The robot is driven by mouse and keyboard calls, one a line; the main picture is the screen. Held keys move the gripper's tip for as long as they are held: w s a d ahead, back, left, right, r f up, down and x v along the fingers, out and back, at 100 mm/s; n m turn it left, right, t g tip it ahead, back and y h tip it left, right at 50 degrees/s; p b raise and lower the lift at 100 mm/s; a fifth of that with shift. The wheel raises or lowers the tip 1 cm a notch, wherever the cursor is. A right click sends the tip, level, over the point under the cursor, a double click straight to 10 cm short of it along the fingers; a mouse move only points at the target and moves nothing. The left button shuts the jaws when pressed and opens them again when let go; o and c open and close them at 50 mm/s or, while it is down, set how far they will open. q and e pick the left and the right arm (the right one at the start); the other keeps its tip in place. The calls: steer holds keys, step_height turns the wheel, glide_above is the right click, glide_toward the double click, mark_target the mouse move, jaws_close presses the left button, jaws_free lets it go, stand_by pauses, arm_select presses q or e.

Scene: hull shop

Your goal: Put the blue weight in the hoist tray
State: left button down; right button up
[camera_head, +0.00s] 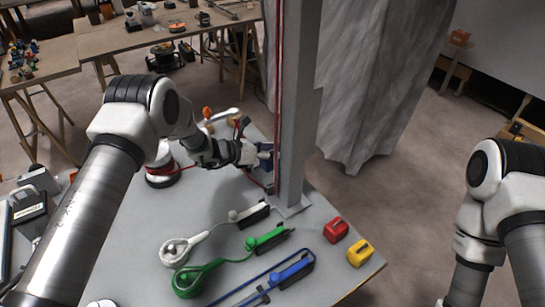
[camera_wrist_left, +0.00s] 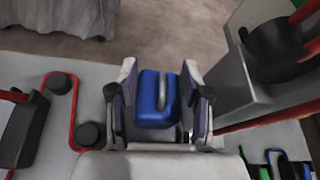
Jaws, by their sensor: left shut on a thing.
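My left gripper (camera_head: 258,155) is beside the grey post at the far side of the grey table. In the left wrist view its two fingers (camera_wrist_left: 160,100) are shut on the blue weight (camera_wrist_left: 154,92), which has a grey handle on top. In the head view only a small blue part of the weight (camera_head: 266,149) shows between the fingers and the post. I cannot make out the hoist tray in either view. My right arm shows at the right edge, but its gripper is out of view.
The tall post (camera_head: 296,120) stands right of my left gripper, with a red rope (camera_head: 279,70) along it. A red weight (camera_head: 336,230) and a yellow weight (camera_head: 360,253) sit near the right edge. White, green (camera_head: 267,240) and blue handles with lines lie in front.

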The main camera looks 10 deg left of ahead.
arm_select(q)
steer(key=f, duration=0.2)
steer(key=d+f, duration=0.1)
steer(key=shift+w+f, duration=0.15)
steer(key=shift+w, duration=0.1)
steer(key=shift+s+a, duration=0.15)
steer(key=shift+a, duration=0.15)
steer(key=c, duration=0.5)
jaws_free()
steer(key=shift+d+f, duration=0.1)
steer(key=shift+d, duration=0.05)
steer(key=shift+r+p, duration=0.25)
steer(key=shift+p, duration=0.05)
steer(key=b+v, duration=0.2)
steer(key=v, duration=1)
